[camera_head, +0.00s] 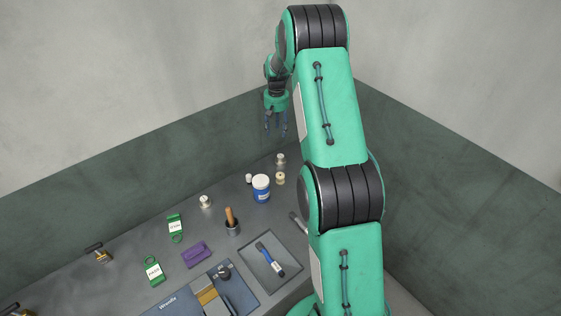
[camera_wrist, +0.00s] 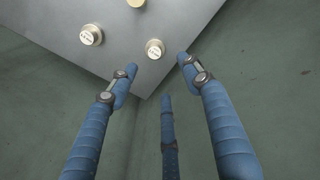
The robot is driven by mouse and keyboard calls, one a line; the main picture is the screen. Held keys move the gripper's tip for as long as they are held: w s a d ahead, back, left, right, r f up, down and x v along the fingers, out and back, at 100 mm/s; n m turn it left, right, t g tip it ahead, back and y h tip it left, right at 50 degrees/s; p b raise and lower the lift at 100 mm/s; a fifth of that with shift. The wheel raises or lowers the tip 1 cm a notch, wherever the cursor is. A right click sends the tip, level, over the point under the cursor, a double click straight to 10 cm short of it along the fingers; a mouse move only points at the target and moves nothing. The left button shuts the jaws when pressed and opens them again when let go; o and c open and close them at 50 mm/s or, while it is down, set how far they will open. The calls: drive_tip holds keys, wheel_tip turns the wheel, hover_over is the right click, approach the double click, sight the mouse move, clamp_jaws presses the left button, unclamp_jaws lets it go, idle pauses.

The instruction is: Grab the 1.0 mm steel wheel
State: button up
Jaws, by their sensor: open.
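My gripper (camera_head: 276,126) hangs open and empty in the air above the far corner of the bench, in the head view. In the wrist view its blue fingers (camera_wrist: 155,76) are spread. Two small round pale-faced spools with dark print, one at the left (camera_wrist: 91,35) and one nearer the fingertips (camera_wrist: 154,48), lie beyond them, untouched. In the head view, a silvery spool (camera_head: 280,159), a yellowish spool (camera_head: 280,178) and a small pale one (camera_head: 249,178) stand at the back. Another silvery spool (camera_head: 206,201) stands further left. The print is too small to tell which is the 1.0 mm steel wheel.
A blue-and-white jar (camera_head: 261,189) stands beside the back spools. Walls close in the back corner.

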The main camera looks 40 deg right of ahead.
drive_tip(key=d+f, duration=0.1)
drive_tip(key=f, duration=0.2)
drive_tip(key=d+f, duration=0.1)
drive_tip(key=shift+w+d+f, duration=0.1)
drive_tip(key=shift+d+f, duration=0.1)
drive_tip(key=shift+d, duration=0.15)
drive_tip(key=b, duration=0.1)
hover_over(280, 156)
drive_tip(key=shift+d+f, duration=0.15)
drive_tip(key=shift+f, duration=2)
drive_tip(key=shift+d+f, duration=0.15)
drive_tip(key=shift+f, duration=2)
drive_tip(key=shift+f, duration=0.1)
drive_tip(key=shift+a+f+b, duration=0.15)
drive_tip(key=shift+f+b, duration=0.65)
drive_tip(key=shift+f, duration=1.7)
clamp_jaws()
